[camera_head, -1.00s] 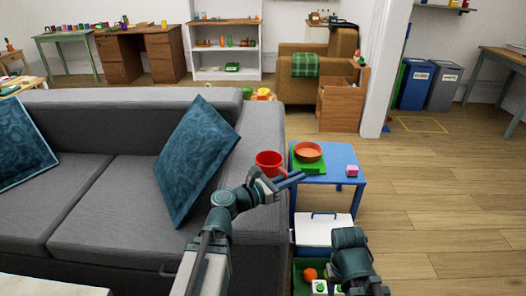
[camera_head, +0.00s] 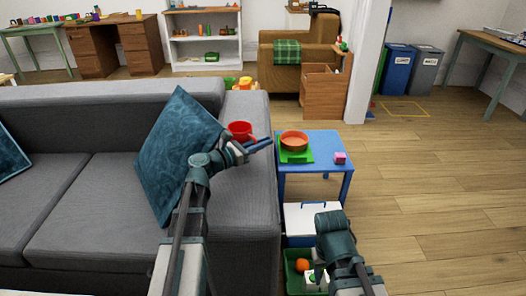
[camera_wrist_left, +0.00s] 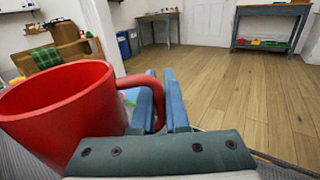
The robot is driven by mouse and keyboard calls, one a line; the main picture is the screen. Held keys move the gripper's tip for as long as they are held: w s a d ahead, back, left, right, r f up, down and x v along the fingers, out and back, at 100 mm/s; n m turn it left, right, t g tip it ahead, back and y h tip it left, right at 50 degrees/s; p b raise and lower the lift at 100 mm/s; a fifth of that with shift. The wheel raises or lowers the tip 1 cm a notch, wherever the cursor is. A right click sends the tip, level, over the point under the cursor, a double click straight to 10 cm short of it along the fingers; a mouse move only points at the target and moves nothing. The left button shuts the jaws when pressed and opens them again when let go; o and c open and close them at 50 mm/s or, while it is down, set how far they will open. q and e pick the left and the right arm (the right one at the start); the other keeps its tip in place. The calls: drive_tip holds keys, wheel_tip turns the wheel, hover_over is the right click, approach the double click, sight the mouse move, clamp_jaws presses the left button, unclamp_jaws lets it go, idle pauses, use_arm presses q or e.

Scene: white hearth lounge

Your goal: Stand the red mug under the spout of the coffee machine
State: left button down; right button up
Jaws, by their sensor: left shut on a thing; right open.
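The red mug (camera_head: 239,129) is held in front of the grey sofa's right arm in the head view. It is large at the left of the left wrist view (camera_wrist_left: 55,110), roughly upright, with its open rim up and its handle on the right. My left gripper (camera_head: 258,146) is shut on the mug's handle; its blue fingers (camera_wrist_left: 163,105) also show in the left wrist view. My right arm comes in at the bottom right of the head view, but its gripper fingers do not show. I cannot make out a coffee machine in any view.
A blue side table (camera_head: 325,150) stands right of the sofa (camera_head: 95,125), with an orange bowl (camera_head: 293,141) on a green board and a pink cube (camera_head: 340,158). Below are a white box (camera_head: 300,222) and a green crate (camera_head: 292,262). The wood floor on the right is clear.

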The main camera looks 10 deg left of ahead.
use_arm(q)
drive_tip(key=shift+f+b, duration=1.55)
drive_tip(key=shift+f, duration=0.15)
drive_tip(key=shift+f, duration=0.1)
drive_tip(key=shift+f, duration=0.15)
drive_tip(key=c, duration=0.9)
unclamp_jaws()
drive_tip(key=shift+r, duration=0.25)
drive_tip(key=shift+s+a, duration=0.15)
drive_tip(key=shift+s, duration=0.05)
drive_tip(key=v, duration=1.1)
drive_tip(key=shift+s+a, duration=0.15)
drive_tip(key=shift+s, duration=0.05)
drive_tip(key=shift+o, duration=0.3)
